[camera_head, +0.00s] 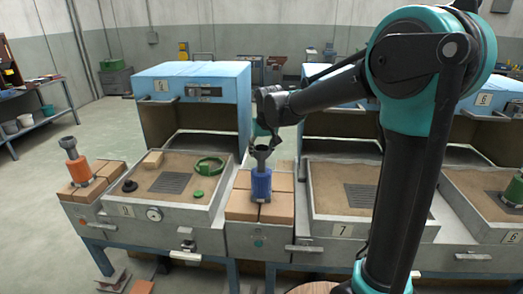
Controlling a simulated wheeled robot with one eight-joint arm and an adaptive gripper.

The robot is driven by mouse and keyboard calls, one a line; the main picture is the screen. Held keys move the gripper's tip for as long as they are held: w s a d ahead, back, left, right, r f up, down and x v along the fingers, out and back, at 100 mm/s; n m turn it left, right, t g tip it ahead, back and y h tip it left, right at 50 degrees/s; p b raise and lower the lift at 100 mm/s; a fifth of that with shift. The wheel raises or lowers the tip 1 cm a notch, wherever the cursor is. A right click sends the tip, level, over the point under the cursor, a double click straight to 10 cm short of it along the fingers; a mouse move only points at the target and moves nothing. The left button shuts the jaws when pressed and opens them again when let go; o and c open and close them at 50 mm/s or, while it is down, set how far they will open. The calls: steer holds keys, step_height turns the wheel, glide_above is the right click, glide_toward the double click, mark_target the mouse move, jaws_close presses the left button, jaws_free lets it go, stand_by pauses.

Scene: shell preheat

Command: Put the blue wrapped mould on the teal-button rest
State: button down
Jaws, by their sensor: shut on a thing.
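The blue wrapped mould (261,185) is upright over the pale bricks of the rest (238,206) with the teal button (259,243) on its front. Its dark funnel top shows above the blue wrap. Its foot appears to be at the bricks, but I cannot tell whether it bears on them. My gripper (269,138) comes in from above right and is shut on the blue mould near its funnel top. The fingertips are small and partly hidden.
An orange wrapped mould (77,168) stands on bricks at left. A sand tray (135,197) holds a green ring (208,166) and small pieces. Another sand tray (330,200) lies right of the rest. A green wrapped mould (513,190) is at far right. Blue hoods rise behind.

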steer(key=shift+f, duration=0.1)
steer(key=c, duration=0.6)
jaws_free()
steer(key=v, duration=1.2)
steer(key=s+d+f+m, duration=0.1)
steer(key=s+d+f, duration=0.3)
steer(key=d+f, duration=0.3)
steer(key=s+d+f+m, duration=0.1)
steer(key=s+d+f, duration=0.3)
steer(key=d+f, duration=0.3)
steer(key=s+d+f+m+h, duration=0.1)
steer(key=s+d+f+m, duration=0.1)
steer(key=s+d+f, duration=0.8)
steer(key=s+f, duration=0.1)
steer(key=s, duration=0.3)
steer(key=shift+h, duration=0.3)
steer(key=shift+s+d, duration=0.1)
steer(key=shift+d, duration=0.05)
